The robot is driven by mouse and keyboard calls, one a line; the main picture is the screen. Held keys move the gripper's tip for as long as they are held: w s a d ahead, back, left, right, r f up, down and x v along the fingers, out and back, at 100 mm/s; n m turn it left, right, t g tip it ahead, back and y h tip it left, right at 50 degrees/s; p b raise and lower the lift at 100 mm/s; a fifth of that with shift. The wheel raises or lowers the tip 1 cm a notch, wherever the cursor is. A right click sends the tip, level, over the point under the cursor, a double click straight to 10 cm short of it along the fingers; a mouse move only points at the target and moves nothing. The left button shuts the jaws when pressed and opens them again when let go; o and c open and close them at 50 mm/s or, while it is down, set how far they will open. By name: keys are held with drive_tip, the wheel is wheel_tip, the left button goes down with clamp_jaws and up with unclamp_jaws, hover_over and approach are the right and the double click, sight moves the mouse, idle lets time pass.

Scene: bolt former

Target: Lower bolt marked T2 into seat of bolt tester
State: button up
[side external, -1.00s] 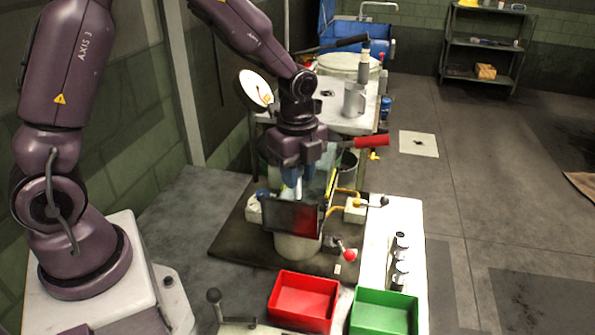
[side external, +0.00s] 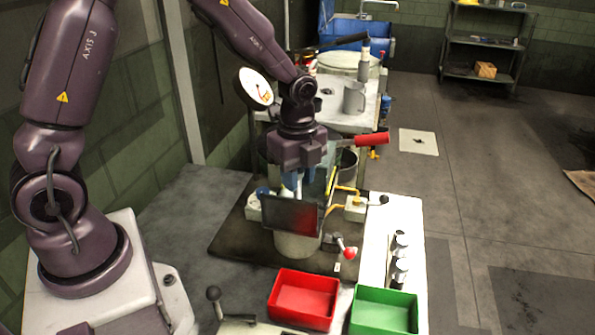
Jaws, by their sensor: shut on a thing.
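My gripper (side external: 291,183) points down over the bolt tester (side external: 297,245), its blue fingers partly behind the tester's dark, see-through front guard (side external: 291,214). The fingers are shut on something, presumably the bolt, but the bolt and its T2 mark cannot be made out. The tester's seat is hidden behind the guard, so I cannot tell whether the bolt touches it. The tester stands on a dark base plate (side external: 228,240).
A red bin (side external: 303,296) and a green bin (side external: 384,312) stand in front. Several small metal parts (side external: 400,262) stand on the white strip to the right. A red-handled lever (side external: 372,139) and a red-knobbed lever (side external: 347,253) stick out near the tester.

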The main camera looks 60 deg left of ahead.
drive_tip(key=shift+f, duration=2.2)
drive_tip(key=o, duration=1.1)
drive_tip(key=shift+c, duration=0.2)
wheel_tip(320, 180, up, 13)
drive_tip(key=shift+f, duration=0.1)
